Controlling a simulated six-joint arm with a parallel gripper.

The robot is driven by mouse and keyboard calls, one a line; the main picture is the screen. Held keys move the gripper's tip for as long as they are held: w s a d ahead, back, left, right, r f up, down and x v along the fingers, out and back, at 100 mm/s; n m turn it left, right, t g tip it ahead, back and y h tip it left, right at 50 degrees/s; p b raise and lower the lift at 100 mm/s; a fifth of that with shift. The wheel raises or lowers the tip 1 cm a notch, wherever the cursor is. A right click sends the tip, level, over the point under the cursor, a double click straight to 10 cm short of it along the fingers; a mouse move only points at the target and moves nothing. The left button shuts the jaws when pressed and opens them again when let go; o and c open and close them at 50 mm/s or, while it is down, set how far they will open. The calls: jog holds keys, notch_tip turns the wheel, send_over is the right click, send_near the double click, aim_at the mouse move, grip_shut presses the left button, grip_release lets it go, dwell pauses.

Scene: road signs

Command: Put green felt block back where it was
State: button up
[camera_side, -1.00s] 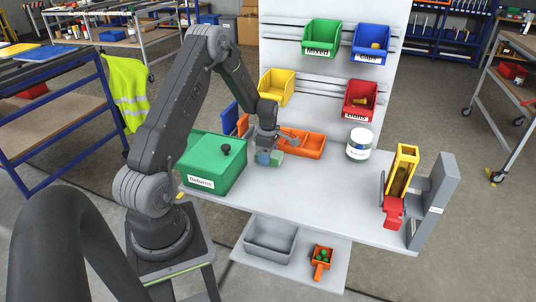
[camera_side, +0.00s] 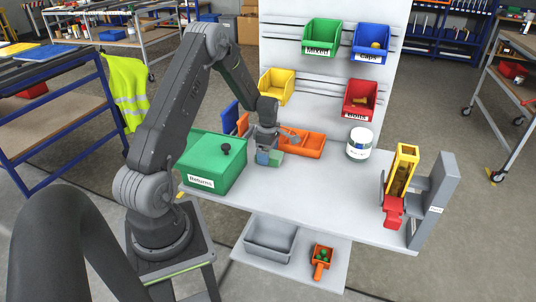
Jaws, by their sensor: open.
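A small green block (camera_side: 275,158) sits on the white table, just right of a small blue-grey block (camera_side: 263,158) that touches it or stands very close. My gripper (camera_side: 266,149) is directly above these blocks, pointing down, with its fingertips low around or just over them. The gripper is open, and its fingers partly hide the blocks' tops. I cannot tell whether a finger touches the green block.
A lidded green Returns box (camera_side: 205,182) stands left of my gripper. An orange tray (camera_side: 302,145) lies close behind and right. A white jar (camera_side: 360,144) and a yellow dispenser (camera_side: 403,165) stand farther right. The table's front middle is clear.

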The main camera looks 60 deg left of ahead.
notch_tip(320, 180, up, 7)
jog(key=shift+f, duration=0.1)
dwell(0.4)
jog(key=shift+s+d+m, duration=0.35)
jog(key=shift+d+m, duration=0.1)
jog(key=shift+m, duration=0.35)
jog(key=s+d+r+m+t+y, duration=0.1)
jog(key=s+d+r+m+t, duration=0.1)
jog(key=d+r+m, duration=1.15)
jog(key=s+d+r+m+t, duration=0.1)
jog(key=s+d+r+m, duration=0.3)
jog(key=s+d+m, duration=0.2)
jog(key=s+d+r+m+t+h, duration=0.1)
jog(key=s+d+r+m+t, duration=0.1)
jog(key=s+d+m, duration=0.4)
jog(key=shift+s+d+r+t, duration=0.3)
jog(key=shift+s+d+r, duration=0.75)
jog(key=shift+d, duration=1.65)
